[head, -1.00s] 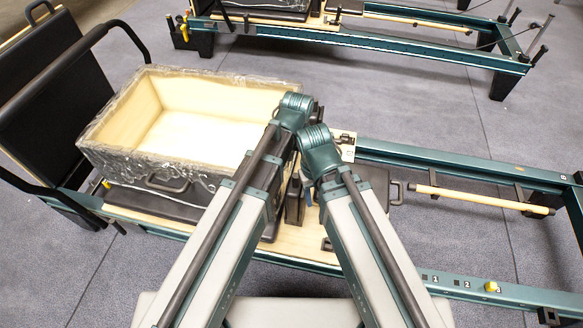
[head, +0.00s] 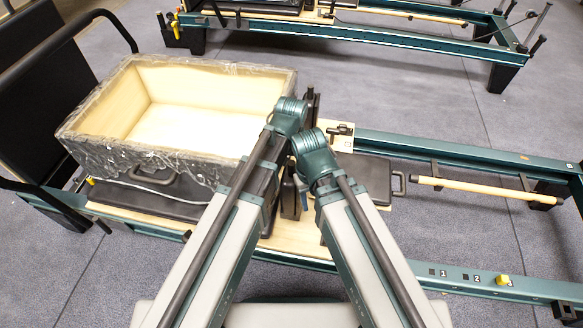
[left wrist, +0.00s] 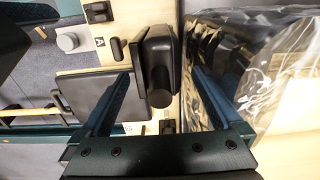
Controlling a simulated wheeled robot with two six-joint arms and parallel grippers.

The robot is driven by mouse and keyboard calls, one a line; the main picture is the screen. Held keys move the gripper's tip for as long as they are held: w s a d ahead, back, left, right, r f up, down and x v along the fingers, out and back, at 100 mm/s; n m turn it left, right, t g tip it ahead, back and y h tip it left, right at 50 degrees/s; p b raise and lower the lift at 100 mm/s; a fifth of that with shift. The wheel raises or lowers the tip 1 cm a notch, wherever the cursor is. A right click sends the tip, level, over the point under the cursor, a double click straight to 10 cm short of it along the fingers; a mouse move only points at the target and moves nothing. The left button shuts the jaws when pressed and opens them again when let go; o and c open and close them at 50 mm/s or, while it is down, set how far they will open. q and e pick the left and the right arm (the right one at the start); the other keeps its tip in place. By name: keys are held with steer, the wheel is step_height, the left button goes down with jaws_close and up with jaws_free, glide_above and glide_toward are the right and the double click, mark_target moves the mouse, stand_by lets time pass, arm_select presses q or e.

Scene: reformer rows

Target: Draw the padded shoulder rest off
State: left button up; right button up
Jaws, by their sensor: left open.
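The padded shoulder rest (left wrist: 158,55) is a black rounded block on a dark post in the left wrist view. My left gripper (left wrist: 160,76) is open, with one blue finger on each side of the rest. The left finger stands apart from it; whether the right finger touches it I cannot tell. In the head view a dark upright block (head: 290,196), likely this rest, shows between my two forearms. My arm links hide the left gripper there. My right wrist is beside the left one, but its gripper is hidden.
A wooden crate (head: 78,149) wrapped in clear film stands on the carriage, close beside the left gripper's right finger. A black pad with a handle (head: 362,178) lies right of my arms. A wooden bar (head: 485,191) crosses the frame. Another reformer (head: 400,38) stands behind.

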mark_target(291, 178)
arm_select(q)
step_height(291, 178, down, 5)
steer(key=b, duration=0.4)
steer(key=shift+f, duration=0.1)
arm_select(e)
step_height(291, 178, down, 5)
steer(key=shift+f, duration=0.1)
arm_select(q)
jaws_close()
steer(key=shift+r, duration=0.2)
steer(key=shift+r+p, duration=3.15)
steer(key=shift+p, duration=0.1)
arm_select(e)
step_height(291, 178, up, 7)
steer(key=shift+f, duration=0.2)
